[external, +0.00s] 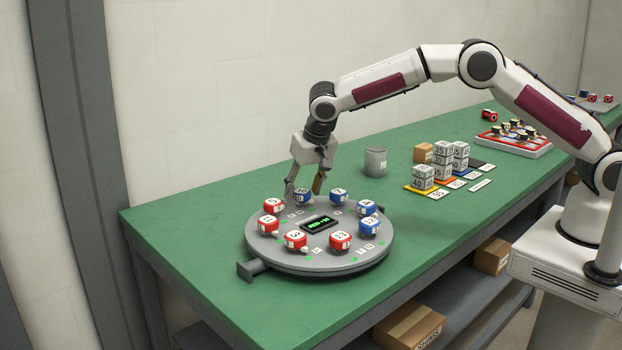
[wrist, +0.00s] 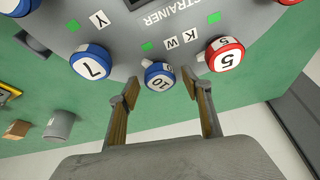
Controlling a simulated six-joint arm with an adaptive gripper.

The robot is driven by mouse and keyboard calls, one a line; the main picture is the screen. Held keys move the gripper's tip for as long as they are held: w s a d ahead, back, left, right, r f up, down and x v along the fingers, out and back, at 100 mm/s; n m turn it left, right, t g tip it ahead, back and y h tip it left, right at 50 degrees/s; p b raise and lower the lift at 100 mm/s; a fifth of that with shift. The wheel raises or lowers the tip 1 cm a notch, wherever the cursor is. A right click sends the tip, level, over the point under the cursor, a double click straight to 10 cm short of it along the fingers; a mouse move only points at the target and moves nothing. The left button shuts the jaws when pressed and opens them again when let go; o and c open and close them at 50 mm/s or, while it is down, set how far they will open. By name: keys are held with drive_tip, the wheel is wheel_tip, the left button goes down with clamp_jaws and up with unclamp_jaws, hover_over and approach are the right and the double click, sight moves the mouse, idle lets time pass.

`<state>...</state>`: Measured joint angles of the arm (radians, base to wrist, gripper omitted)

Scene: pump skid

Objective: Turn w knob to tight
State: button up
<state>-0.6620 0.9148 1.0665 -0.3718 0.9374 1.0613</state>
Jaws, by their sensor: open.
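The W label (wrist: 173,42) lies on the round grey panel beside a blue knob marked 10 (wrist: 159,77), so this appears to be the w knob. In the external view the blue knob (external: 303,195) stands at the back rim of the panel (external: 318,266). My gripper (external: 304,190) points down over that back rim, fingers spread. In the wrist view my gripper (wrist: 161,84) is open with one finger on each side of the blue knob. Its fingertips are close to the knob; I cannot tell whether they touch it.
A red knob marked 5 (wrist: 225,54) with a K label is close to the right finger. A blue knob marked 7 (wrist: 91,63) is to the left. Several more knobs ring the display (external: 321,224). A grey cup (external: 375,162) and numbered blocks (external: 442,160) stand on the green bench.

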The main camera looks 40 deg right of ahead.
drive_tip(key=shift+r, duration=0.15)
drive_tip(key=shift+v, duration=0.9)
drive_tip(key=shift+s+a+r, duration=0.1)
drive_tip(key=shift+s+a, duration=0.35)
drive_tip(key=shift+s, duration=1.6)
drive_tip(key=shift+s+a+r, duration=0.15)
drive_tip(key=shift+s+a, duration=0.3)
drive_tip(key=shift+s, duration=1.6)
drive_tip(key=shift+s+a+r, duration=0.1)
drive_tip(key=shift+s+a, duration=0.35)
drive_tip(key=shift+s, duration=1.55)
drive_tip(key=shift+w+d, duration=0.1)
drive_tip(key=shift+w+d+r+n+g+y, duration=0.1)
drive_tip(key=shift+w+d+n+g+y, duration=0.2)
drive_tip(key=shift+w+n, duration=0.4)
drive_tip(key=shift+w+d+r+n+g+y, duration=0.15)
drive_tip(key=shift+w+d+n, duration=0.3)
drive_tip(key=shift+n, duration=0.45)
drive_tip(key=w+n, duration=0.1)
drive_tip(key=w+d+n+y, duration=0.1)
drive_tip(key=w+n, duration=0.1)
drive_tip(key=shift+d+r+n+g, duration=0.25)
drive_tip(key=shift+r+n+g, duration=0.1)
drive_tip(key=shift+n, duration=0.05)
drive_tip(key=w+d+r+n+y, duration=0.2)
drive_tip(key=w+r+n, duration=0.1)
drive_tip(key=w+n, duration=0.3)
drive_tip(key=shift+d+r+y, duration=0.15)
drive_tip(key=shift+d+y, duration=0.2)
drive_tip(key=shift+n, duration=0.3)
